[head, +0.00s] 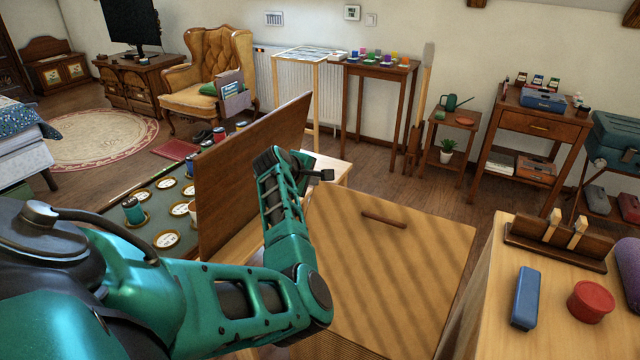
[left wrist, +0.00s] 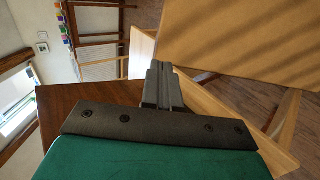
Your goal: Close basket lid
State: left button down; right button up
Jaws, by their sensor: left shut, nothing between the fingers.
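The basket lid (head: 400,265) is a broad light-wood panel with a dark bar handle, crossed by diagonal shadows. It looks nearly level over the ribbed basket; I cannot tell whether it sits fully shut. In the left wrist view the lid (left wrist: 245,40) fills the upper right. My left gripper (head: 328,175) is shut and empty, above and beyond the lid's far left corner, beside an upright dark wooden panel. Its closed fingers (left wrist: 163,80) show in the left wrist view, apart from the lid. My forearm hides part of the lid's left side. My right gripper is not in view.
The upright dark panel (head: 250,175) stands close left of my gripper. Left of it is a table (head: 150,225) with jars and round labels. At right, a light-wood top (head: 550,285) holds a blue case (head: 525,298) and a red tin (head: 590,301). Floor beyond the lid is open.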

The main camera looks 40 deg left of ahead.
aim_at(325, 184)
pick_arm(q)
jog(key=shift+b+x, duration=0.6)
jog(key=shift+x, duration=2.25)
jog(key=shift+w, duration=0.1)
